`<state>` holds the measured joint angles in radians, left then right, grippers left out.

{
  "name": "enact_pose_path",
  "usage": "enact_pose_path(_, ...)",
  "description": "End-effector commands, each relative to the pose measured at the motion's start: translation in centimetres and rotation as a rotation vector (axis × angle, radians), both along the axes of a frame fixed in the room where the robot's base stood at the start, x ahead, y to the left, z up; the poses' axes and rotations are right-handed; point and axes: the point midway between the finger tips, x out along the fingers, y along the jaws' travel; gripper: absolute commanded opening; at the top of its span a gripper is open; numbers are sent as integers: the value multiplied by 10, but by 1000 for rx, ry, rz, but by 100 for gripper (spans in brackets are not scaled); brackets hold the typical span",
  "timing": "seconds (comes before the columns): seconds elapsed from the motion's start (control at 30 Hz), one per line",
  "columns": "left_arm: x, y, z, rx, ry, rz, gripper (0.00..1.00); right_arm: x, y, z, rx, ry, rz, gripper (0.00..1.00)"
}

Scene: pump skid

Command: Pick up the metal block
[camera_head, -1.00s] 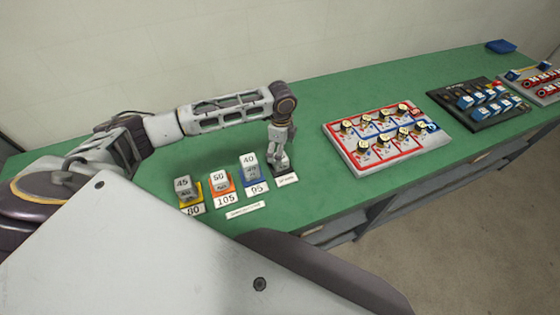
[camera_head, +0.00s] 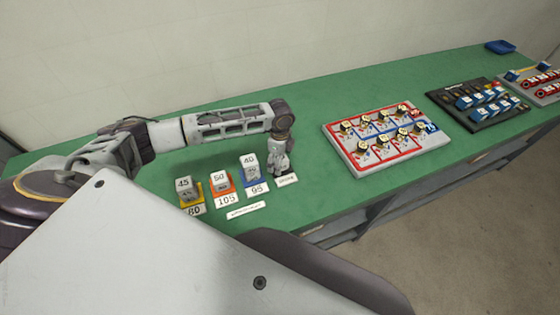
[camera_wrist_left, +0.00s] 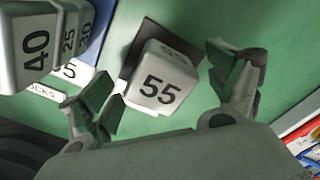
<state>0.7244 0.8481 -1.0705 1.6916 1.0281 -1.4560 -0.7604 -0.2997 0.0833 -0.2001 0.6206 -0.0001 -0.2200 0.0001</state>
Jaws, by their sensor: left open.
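A pale metal block marked 55 (camera_wrist_left: 160,82) sits on a dark square pad (camera_wrist_left: 131,55) in the left wrist view. My left gripper (camera_wrist_left: 168,92) is open, with one finger to either side of this block. The left finger is close to the block's corner; the right finger stands clear of it. In the head view my left gripper (camera_head: 279,168) is low over the right end of the row of blocks and hides most of the block. Three other metal blocks, marked 45 (camera_head: 184,185), 50 (camera_head: 220,179) and 40 (camera_head: 249,162), stand on coloured pads to its left.
The green table (camera_head: 310,100) carries white number labels in front of the blocks. The block marked 40 (camera_wrist_left: 32,45) is close beside my left finger. A red-and-white switch panel (camera_head: 385,138) and a black panel (camera_head: 480,100) lie to the right. The table behind the blocks is clear.

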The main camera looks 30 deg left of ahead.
Motion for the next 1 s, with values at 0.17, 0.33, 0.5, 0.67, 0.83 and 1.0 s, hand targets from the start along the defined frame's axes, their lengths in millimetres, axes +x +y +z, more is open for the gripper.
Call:
enact_pose_path(0.17, -1, 0, -11, 1, 1, -1, 89, 0, 0, 1, 0, 0, 0, 71)
enact_pose_path(0.33, -1, 0, -11, 1, 0, -1, 89, 0, 1, 1, 1, 0, 0, 71)
enact_pose_path(0.5, 0, 0, -11, 1, 0, -1, 89, 0, 3, 0, 3, 1, -1, 71)
enact_pose_path(0.67, 0, 0, -11, 1, 0, -1, 83, 0, 6, 0, 6, 0, -2, 71)
enact_pose_path(0.83, 0, 0, -11, 1, 0, -1, 61, -1, 6, 0, 7, 1, -2, 71)
enact_pose_path(1.0, 0, 0, -11, 1, 0, -1, 39, 0, 6, 0, 6, 0, -2, 71)
